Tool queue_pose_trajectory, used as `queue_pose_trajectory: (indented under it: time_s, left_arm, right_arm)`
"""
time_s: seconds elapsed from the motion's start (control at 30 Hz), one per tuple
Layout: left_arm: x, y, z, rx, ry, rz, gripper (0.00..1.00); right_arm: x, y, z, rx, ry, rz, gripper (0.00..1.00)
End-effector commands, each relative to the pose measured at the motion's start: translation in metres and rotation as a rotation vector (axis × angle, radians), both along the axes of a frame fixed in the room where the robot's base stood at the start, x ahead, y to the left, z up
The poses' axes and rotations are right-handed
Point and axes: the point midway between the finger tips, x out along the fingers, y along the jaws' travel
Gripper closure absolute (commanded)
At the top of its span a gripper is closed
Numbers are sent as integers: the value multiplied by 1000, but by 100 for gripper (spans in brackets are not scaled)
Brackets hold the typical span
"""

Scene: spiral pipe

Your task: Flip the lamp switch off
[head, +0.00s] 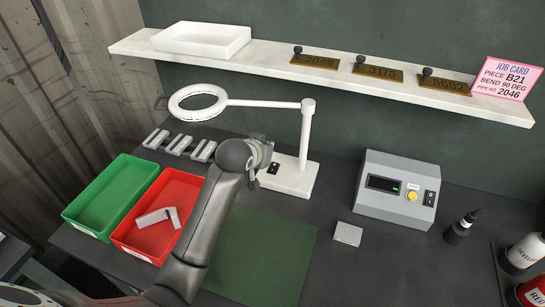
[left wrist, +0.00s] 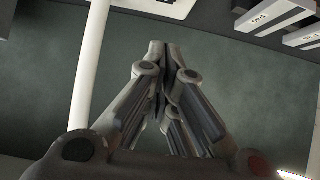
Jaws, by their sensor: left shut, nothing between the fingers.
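The white lamp (head: 306,135) has a ring-shaped head (head: 198,103) on an arm and post. Its base (head: 297,183) stands on the dark bench. A small black rocker switch (head: 273,168) shows on the left part of the base; its position is too small to tell. My left gripper (head: 264,149) is beside the base, just above and left of the switch in the head view. In the left wrist view the left gripper (left wrist: 160,48) is shut and empty. The lamp post (left wrist: 91,65) and part of the base (left wrist: 160,7) show there. My right gripper is not in view.
Green (head: 77,216) and red (head: 127,249) trays stand left, the red one holding metal pieces. Small grey blocks (head: 178,145) lie behind. A grey control box (head: 395,205) stands right, with bottles (head: 459,230) beyond. A shelf (head: 275,65) runs behind the lamp.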

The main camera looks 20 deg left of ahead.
Motion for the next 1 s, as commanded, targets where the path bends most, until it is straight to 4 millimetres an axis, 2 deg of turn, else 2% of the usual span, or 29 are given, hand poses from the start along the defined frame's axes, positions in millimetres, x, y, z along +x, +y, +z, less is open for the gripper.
queue_pose_trajectory:
  time_s: [0.4,0.5,0.63,1.0]
  left_arm:
    - [48,-2,-41,0,5,0,100]
    - [48,-2,-58,0,6,0,100]
    - [51,-2,-70,-1,2,-1,100]
    - [51,-2,-77,-1,0,-1,100]
  right_arm:
    - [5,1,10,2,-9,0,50]
    - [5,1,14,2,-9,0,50]
    - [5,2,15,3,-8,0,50]
    - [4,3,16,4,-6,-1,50]
